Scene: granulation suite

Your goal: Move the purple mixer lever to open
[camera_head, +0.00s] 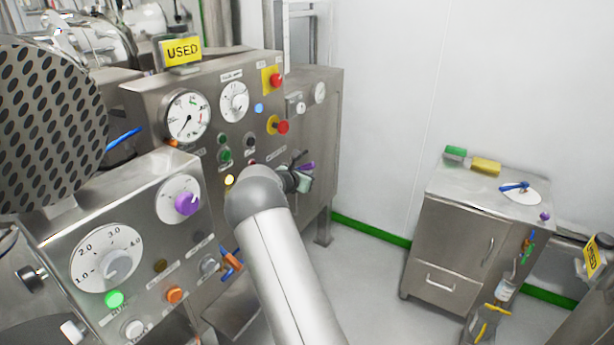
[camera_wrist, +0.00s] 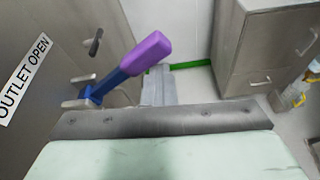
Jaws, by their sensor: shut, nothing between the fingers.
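The mixer lever has a purple handle (camera_wrist: 147,53) on a blue stem that joins a metal pivot on the steel panel in the wrist view. The handle slants up and to the right from the pivot. In the head view a small purple part of the lever (camera_head: 307,166) shows just behind my gripper (camera_head: 303,181). In the wrist view my gripper's grey fingers (camera_wrist: 158,86) are closed together and empty, just below and right of the handle. I cannot tell whether they touch it.
An "OUTLET OPEN" label (camera_wrist: 24,80) is on the panel left of the lever. The control panel (camera_head: 215,155) carries gauges, knobs and buttons. A steel cabinet (camera_head: 455,235) stands to the right, with free floor (camera_head: 365,265) between.

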